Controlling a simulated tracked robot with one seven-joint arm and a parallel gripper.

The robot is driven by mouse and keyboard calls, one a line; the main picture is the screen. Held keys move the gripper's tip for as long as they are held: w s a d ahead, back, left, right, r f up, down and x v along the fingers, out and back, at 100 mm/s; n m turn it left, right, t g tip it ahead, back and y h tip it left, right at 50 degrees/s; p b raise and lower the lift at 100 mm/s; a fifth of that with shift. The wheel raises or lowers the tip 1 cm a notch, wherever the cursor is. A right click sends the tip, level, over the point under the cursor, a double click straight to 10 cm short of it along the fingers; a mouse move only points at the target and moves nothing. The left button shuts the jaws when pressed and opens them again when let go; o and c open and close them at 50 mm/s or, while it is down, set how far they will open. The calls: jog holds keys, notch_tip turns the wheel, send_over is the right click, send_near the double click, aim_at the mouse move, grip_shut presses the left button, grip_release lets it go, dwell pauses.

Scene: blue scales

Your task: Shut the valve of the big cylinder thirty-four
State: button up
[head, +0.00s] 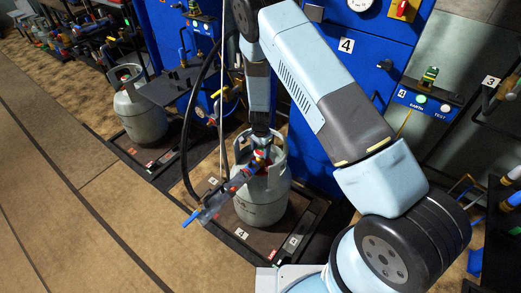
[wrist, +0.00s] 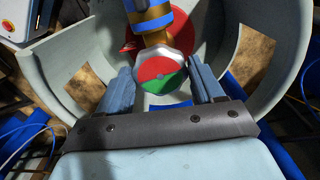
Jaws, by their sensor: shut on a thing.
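A grey gas cylinder (head: 262,210) stands upright on the scale platform marked 4, in the middle of the head view. I cannot read a thirty-four on it. Its collar (wrist: 85,60) curves round the valve in the wrist view. The valve knob (wrist: 161,76) has a cap that is red on its upper part and green on its lower part. My gripper (wrist: 162,80) reaches down inside the collar, with one finger on each side of the knob, shut on it. In the head view my gripper (head: 261,140) is above the cylinder and partly hides the valve.
A filling head (head: 232,184) with a blue handle and black hose (head: 190,150) is at the valve, left of my gripper. Another grey cylinder (head: 138,112) stands at the left. A blue cabinet (head: 375,55) is behind. The floor at left is open.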

aim_at(260, 151)
jog(key=shift+w+r+m, duration=0.1)
jog(key=shift+w+m, duration=0.05)
jog(key=shift+m, duration=0.35)
jog(key=o, duration=1)
jog(key=shift+o, duration=0.2)
notch_tip(260, 151, up, 14)
jog(key=shift+f, duration=0.2)
dwell(0.3)
